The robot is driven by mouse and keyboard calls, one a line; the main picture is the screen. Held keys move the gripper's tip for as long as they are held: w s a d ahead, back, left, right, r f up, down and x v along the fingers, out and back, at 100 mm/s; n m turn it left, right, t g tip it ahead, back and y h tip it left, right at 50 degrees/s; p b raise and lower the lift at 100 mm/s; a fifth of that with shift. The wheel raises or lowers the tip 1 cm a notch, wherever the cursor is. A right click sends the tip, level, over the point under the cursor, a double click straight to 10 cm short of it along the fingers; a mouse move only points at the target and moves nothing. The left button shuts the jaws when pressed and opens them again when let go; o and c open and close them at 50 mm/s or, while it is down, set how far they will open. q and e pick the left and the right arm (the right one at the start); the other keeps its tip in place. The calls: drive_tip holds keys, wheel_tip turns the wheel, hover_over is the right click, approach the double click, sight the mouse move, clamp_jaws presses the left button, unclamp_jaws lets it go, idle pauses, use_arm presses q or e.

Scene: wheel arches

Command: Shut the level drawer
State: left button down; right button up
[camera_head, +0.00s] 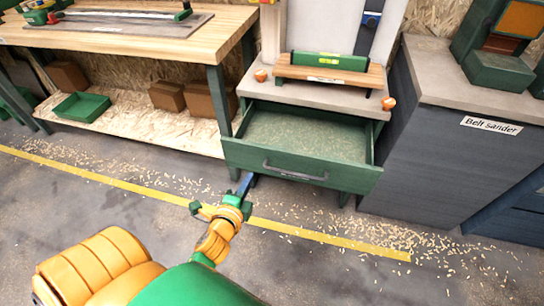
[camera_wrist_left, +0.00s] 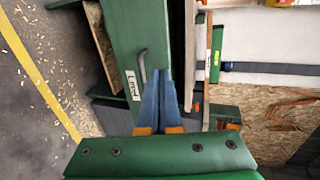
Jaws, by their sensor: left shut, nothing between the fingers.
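The level drawer (camera_head: 240,155) is a green drawer, pulled open under a grey-topped stand, with a dark curved handle (camera_head: 295,173) on its front. Its inside looks empty. A green spirit level (camera_head: 330,61) rests on a small wooden shelf above it. My left gripper (camera_head: 246,183) is shut and empty, just in front of the drawer front, left of the handle. In the left wrist view the blue fingers (camera_wrist_left: 162,90) are together beside the handle (camera_wrist_left: 143,66) and a label (camera_wrist_left: 132,86); I cannot tell whether they touch the drawer. My right gripper is not in view.
A wooden workbench (camera_head: 140,28) stands at the left, with a green tray (camera_head: 82,107) and brown boxes on its lower shelf. A grey cabinet labelled Belt Sander (camera_head: 440,150) stands close at the right. The floor in front is open, with wood shavings and a yellow line (camera_head: 330,241).

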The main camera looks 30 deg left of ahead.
sight(264, 149)
use_arm(q)
drive_tip(key=x, duration=0.4)
drive_tip(key=b+x, duration=0.1)
drive_tip(key=x, duration=0.6)
drive_tip(key=shift+w+a+r+b, duration=0.2)
drive_tip(key=shift+w+r+b, duration=0.1)
drive_tip(key=shift+w, duration=0.05)
drive_tip(key=shift+w+a, duration=0.1)
drive_tip(key=shift+w, duration=0.3)
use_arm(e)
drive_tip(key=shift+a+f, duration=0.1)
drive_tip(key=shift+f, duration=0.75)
